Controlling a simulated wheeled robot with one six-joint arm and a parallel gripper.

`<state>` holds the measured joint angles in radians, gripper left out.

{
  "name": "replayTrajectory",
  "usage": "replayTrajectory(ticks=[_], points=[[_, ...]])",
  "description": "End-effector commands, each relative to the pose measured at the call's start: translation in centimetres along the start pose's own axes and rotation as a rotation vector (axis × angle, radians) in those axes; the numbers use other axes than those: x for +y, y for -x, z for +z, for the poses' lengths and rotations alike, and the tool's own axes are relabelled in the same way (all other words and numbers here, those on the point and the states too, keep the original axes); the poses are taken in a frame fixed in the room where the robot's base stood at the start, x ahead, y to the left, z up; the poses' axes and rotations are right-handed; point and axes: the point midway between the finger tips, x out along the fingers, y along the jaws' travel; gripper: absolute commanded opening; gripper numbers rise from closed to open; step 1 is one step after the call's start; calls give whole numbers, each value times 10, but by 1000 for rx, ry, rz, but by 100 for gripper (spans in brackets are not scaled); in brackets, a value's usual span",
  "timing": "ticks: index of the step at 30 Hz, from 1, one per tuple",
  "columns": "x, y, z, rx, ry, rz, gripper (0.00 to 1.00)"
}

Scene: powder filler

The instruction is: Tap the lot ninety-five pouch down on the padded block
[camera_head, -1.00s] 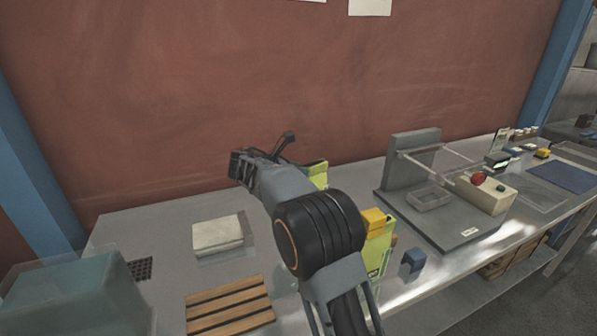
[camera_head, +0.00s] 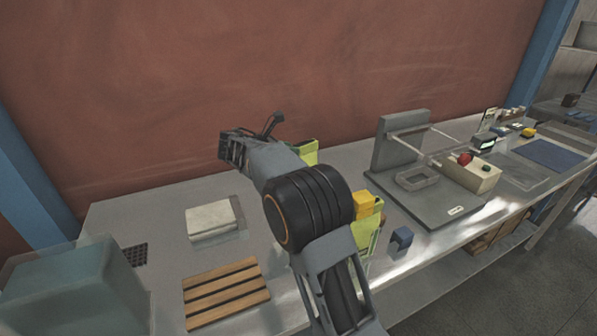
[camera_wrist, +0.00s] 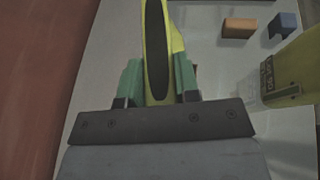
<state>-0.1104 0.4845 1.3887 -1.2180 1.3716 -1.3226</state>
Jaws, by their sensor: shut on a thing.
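My gripper (camera_wrist: 158,82) has its green fingers shut on a yellow-green pouch (camera_wrist: 156,45) with a dark oval on it. The pouch stands up between the fingers in the wrist view. In the head view my arm hides the gripper, and a yellow-green pouch edge (camera_head: 309,152) shows behind the arm. Its lot number cannot be read. A pale off-white block (camera_head: 208,221), likely the padded block, lies on the bench left of my arm, apart from the pouch. Another yellow-green pouch (camera_head: 366,232) stands right of my arm; its printed face shows in the wrist view (camera_wrist: 292,80).
A slatted wooden rack (camera_head: 226,295) lies in front of the pale block. A teal box (camera_head: 75,290) is at the left. A blue block (camera_head: 401,241) and a grey fixture (camera_head: 402,140) with a clear tray stand to the right. A red wall closes the back.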

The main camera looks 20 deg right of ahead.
Motion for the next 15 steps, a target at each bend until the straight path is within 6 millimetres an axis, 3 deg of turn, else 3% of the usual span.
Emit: replayTrajectory(ticks=[9, 15], points=[[0, -9, -21, -1, 1, 0, 0], [0, -8, -19, -1, 0, 0, 0]])
